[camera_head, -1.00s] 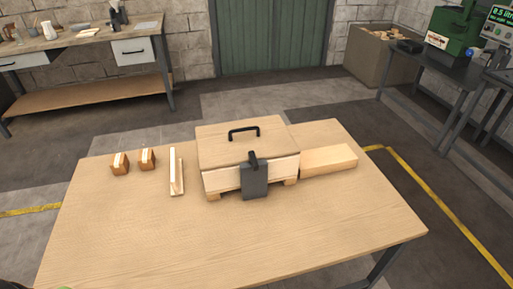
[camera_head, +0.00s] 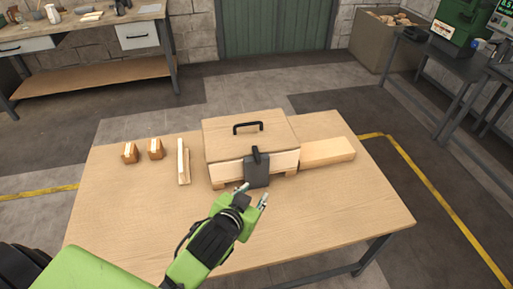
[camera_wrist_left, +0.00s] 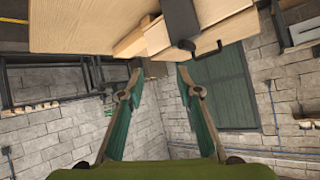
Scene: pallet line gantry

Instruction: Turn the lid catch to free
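A wooden box with a flat lid (camera_head: 225,135) stands on the table. A black bar handle (camera_head: 248,127) is on the lid. The black lid catch (camera_head: 256,154) stands nearly upright at the lid's front edge, above a dark grey plate (camera_head: 257,174) on the box front. The plate (camera_wrist_left: 181,18) also shows at the top of the left wrist view. My left gripper (camera_head: 255,194) is open and empty, just in front of the plate's lower edge. Its two fingers (camera_wrist_left: 159,80) are spread apart in the left wrist view. My right gripper is in neither view.
The table front (camera_head: 330,215) is clear on the right.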

